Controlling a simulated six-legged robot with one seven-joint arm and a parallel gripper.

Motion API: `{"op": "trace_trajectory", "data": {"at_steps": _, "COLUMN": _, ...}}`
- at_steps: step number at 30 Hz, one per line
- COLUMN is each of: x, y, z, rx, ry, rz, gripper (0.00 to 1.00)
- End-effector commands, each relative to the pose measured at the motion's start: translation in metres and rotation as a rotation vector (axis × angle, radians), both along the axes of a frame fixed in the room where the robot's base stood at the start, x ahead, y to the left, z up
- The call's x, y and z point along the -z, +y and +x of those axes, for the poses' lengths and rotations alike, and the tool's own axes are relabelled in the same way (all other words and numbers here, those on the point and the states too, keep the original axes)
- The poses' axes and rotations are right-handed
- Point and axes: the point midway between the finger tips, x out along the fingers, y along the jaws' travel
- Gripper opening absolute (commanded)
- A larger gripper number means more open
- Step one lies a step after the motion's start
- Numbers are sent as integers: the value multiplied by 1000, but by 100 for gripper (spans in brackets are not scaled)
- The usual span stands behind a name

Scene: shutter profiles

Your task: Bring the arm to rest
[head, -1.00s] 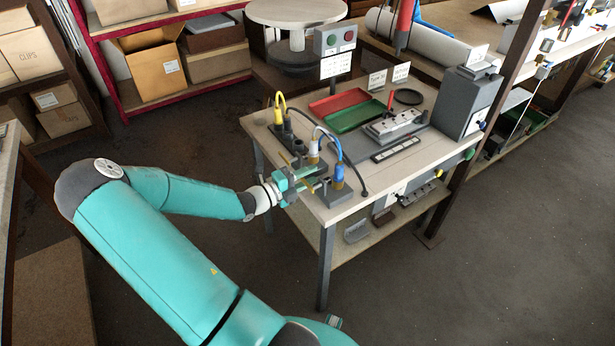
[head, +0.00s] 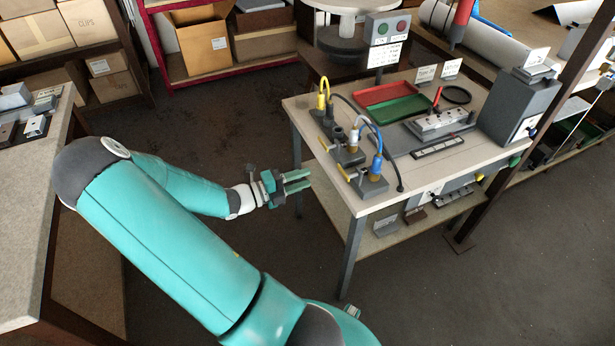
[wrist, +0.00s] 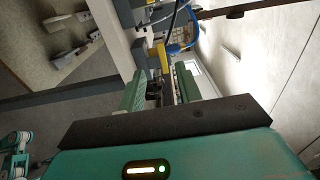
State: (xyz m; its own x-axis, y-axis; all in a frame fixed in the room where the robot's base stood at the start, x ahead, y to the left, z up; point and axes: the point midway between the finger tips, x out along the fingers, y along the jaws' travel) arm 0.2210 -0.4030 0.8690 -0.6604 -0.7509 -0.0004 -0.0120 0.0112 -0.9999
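My arm (head: 175,235) is teal and reaches from the bottom of the head view up to a dark elbow, then right. My gripper (head: 297,182) hangs in free air just left of the workbench (head: 297,112), apart from it. Its two green fingers stand apart with nothing seen between them. In the wrist view the gripper (wrist: 160,88) also shows its fingers apart, with a yellow connector part and blue cable beyond them.
Grey sockets with yellow (head: 323,103) and blue plugs (head: 375,165) and loose cables stand along the bench's near left edge. Another table (head: 40,190) stands at left, close to my elbow. Red shelving (head: 160,72) with boxes is behind. Floor between is clear.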

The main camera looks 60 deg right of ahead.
Motion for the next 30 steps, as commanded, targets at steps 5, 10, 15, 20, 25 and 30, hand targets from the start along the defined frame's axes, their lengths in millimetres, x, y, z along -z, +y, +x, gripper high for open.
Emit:
{"op": "trace_trajectory", "data": {"at_steps": 5, "x": 0, "y": 0, "z": 0, "rx": 0, "ry": 0, "rz": 0, "gripper": 35}}
{"op": "trace_trajectory", "data": {"at_steps": 10, "x": 0, "y": 0, "z": 0, "rx": 0, "ry": 0, "rz": 0, "gripper": 35}}
{"op": "trace_trajectory", "data": {"at_steps": 15, "x": 0, "y": 0, "z": 0, "rx": 1, "ry": -4, "rz": 0, "gripper": 35}}
{"op": "trace_trajectory", "data": {"at_steps": 20, "x": -2, "y": 11, "z": 4, "rx": 24, "ry": -118, "rz": -15, "gripper": 35}}
{"op": "trace_trajectory", "data": {"at_steps": 25, "x": -7, "y": 45, "z": 18, "rx": 108, "ry": -441, "rz": -64, "gripper": 35}}
{"op": "trace_trajectory", "data": {"at_steps": 30, "x": -18, "y": 87, "z": 37, "rx": 237, "ry": -791, "rz": -119, "gripper": 35}}
